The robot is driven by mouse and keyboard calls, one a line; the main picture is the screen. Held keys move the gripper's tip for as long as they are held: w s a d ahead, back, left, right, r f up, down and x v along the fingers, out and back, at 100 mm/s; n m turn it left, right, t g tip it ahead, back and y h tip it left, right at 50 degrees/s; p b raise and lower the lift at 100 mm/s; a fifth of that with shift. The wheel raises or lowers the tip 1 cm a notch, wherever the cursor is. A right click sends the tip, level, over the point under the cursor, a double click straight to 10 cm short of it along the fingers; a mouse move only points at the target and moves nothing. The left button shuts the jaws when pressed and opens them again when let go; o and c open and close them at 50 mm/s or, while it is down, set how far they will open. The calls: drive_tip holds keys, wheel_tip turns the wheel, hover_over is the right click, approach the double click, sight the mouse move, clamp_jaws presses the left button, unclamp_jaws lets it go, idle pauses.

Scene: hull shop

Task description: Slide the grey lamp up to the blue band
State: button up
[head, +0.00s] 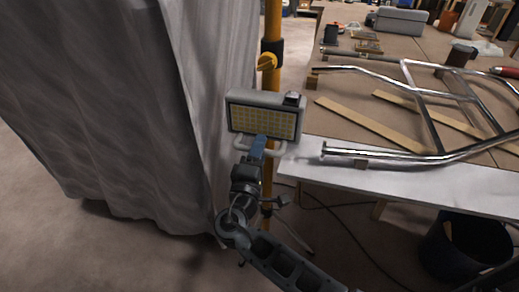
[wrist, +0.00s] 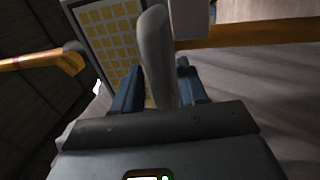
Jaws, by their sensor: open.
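The grey lamp (head: 265,115), with a face of yellow squares, sits on an upright yellow pole (head: 272,20) in the head view. A grey bar handle runs along its lower edge. My gripper (head: 260,142) is at this handle, just below the lamp face. In the wrist view, the handle (wrist: 157,55) stands between the two blue fingers of my gripper (wrist: 160,68), which are open with gaps showing. The lamp face (wrist: 108,30) is beyond the left finger. I see no blue band.
A large grey draped sheet (head: 120,100) hangs close on the left. A workbench (head: 420,185) with a bent metal tube frame (head: 430,105) and wooden strips stands on the right. A dark bin (head: 465,250) and cables are on the floor at lower right.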

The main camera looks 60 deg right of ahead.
clamp_jaws()
idle(0.3)
idle(0.3)
